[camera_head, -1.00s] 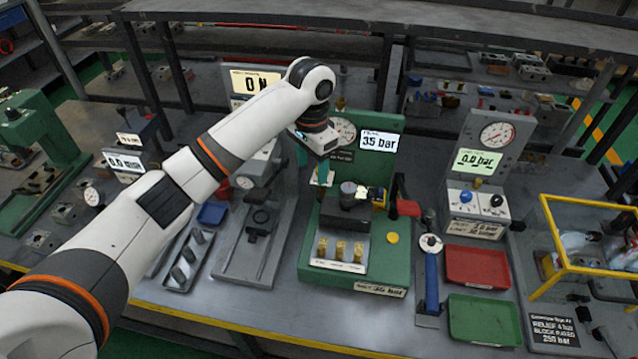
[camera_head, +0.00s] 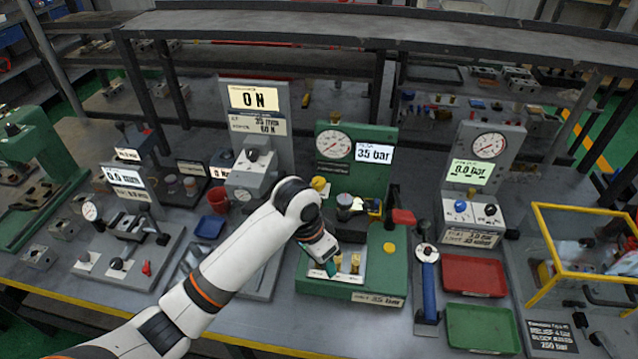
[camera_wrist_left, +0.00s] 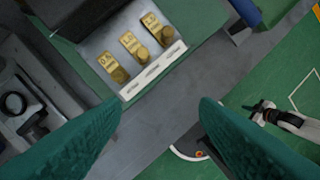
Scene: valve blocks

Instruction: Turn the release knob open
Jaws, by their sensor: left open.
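The green test stand (camera_head: 373,290) stands mid-bench, with a dial gauge (camera_head: 333,145) and a display (camera_head: 373,153) reading 35 bar. On it I see a yellow knob (camera_head: 320,184) at the back left, a yellow button-like knob (camera_head: 389,247) on the right of its base, and a red handle (camera_head: 403,216). I cannot tell which is the release knob. My left gripper (camera_head: 329,268) is at the stand's front left, by its pale tray. In the left wrist view the teal fingers (camera_wrist_left: 160,103) are apart and empty, with three brass pieces (camera_wrist_left: 133,47) beyond them. My right gripper is not in view.
A blue-handled tool (camera_head: 430,290), a red tray (camera_head: 474,275) and a green tray (camera_head: 482,328) lie right of the stand. A yellow-framed box (camera_head: 545,240) is farther right. A grey press with a 0 N display (camera_head: 254,97) stands to the left.

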